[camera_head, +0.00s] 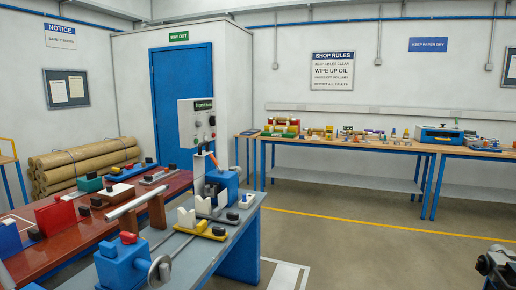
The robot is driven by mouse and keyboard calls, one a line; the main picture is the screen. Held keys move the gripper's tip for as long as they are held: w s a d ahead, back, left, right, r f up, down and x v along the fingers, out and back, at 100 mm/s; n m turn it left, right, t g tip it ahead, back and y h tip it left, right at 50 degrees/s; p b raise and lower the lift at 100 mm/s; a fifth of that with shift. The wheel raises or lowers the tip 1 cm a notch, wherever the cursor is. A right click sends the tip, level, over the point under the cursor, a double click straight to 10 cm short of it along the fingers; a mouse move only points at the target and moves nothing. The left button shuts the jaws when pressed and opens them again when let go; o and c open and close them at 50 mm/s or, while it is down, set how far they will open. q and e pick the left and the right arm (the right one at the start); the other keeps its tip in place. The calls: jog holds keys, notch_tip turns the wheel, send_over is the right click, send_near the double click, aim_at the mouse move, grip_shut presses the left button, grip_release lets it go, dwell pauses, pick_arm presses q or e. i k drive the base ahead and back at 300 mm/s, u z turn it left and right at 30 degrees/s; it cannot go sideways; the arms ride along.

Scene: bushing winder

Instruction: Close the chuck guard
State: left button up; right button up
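The winder machine stands at the lower left on a grey-topped blue bench (235,228). Its blue headstock (118,268) with a red top is at the front, with a round grey chuck disc (160,271) on its right side. I cannot single out a chuck guard or tell how it stands. A second blue unit (222,183) with an upright arm stands at the back of the bench. My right gripper (494,266) is dark, partly cut off at the lower right, far from the machine; its fingers are unclear. My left gripper is not in view.
A control box (197,123) stands behind the machine. A reddish-brown table (90,232) with blocks and parts lies to the left. A long workbench (350,144) with several items lines the back wall. The floor (370,250) between is clear.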

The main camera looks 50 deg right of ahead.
aim_at(199, 158)
jog(key=z, duration=0.9)
jog(key=i, duration=0.85)
jog(key=z, duration=1.6)
jog(key=i, duration=1.7)
jog(key=u, duration=0.4)
